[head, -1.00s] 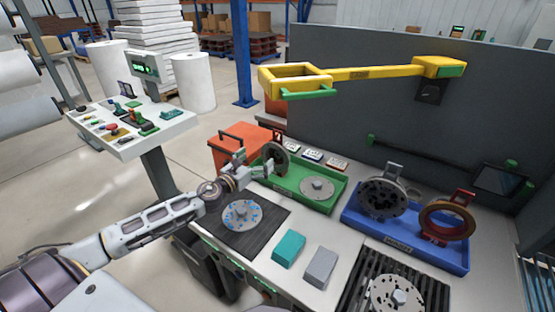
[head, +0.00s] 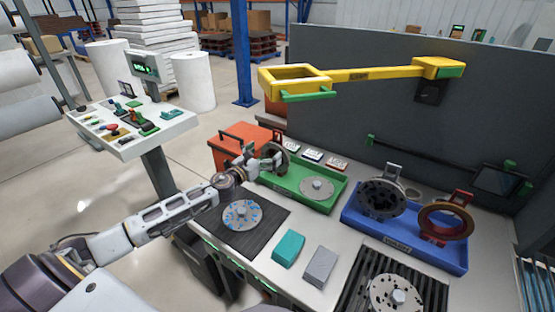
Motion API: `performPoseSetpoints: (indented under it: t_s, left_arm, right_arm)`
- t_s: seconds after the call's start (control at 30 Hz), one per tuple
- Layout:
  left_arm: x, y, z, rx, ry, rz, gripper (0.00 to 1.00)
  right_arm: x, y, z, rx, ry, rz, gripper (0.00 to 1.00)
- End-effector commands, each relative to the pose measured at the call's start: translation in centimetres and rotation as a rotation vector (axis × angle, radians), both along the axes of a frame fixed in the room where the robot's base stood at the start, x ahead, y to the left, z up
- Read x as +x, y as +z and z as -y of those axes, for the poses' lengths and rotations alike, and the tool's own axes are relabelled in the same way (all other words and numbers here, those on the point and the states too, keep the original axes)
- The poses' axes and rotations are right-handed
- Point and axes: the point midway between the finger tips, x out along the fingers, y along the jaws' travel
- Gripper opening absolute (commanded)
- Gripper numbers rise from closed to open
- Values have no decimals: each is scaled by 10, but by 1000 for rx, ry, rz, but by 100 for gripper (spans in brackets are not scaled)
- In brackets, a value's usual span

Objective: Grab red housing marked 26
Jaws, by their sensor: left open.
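My left gripper (head: 266,159) is open at the back left end of the green tray (head: 290,187). Its fingers are right at a dark ring-shaped housing (head: 282,157) standing upright in that tray. The fingers partly cover this housing; I cannot tell whether they touch it. A reddish-brown ring housing with a red bracket (head: 446,222) stands in the right part of the blue tray (head: 395,240), well away from the gripper. No number 26 can be read on either housing. My right gripper is not in view.
A flat grey disc (head: 317,187) lies in the green tray. Teal (head: 288,248) and grey (head: 320,265) blocks sit in front. A yellow arm (head: 365,74) overhangs the bench.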

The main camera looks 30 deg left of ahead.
Motion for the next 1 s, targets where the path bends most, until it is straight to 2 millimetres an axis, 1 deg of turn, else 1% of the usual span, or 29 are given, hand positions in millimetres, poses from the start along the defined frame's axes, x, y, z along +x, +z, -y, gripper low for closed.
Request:
performPoseSetpoints:
  t_s: [0.2,0.4,0.83,1.0]
  left_arm:
    - [13,1,2,0,0,1,100]
    - [21,1,3,0,-1,0,100]
    - [22,0,4,0,-2,0,100]
    - [26,0,3,0,-1,1,100]
  right_arm:
    - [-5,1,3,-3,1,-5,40]
    - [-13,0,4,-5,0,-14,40]
    - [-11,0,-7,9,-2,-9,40]
    - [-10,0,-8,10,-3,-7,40]
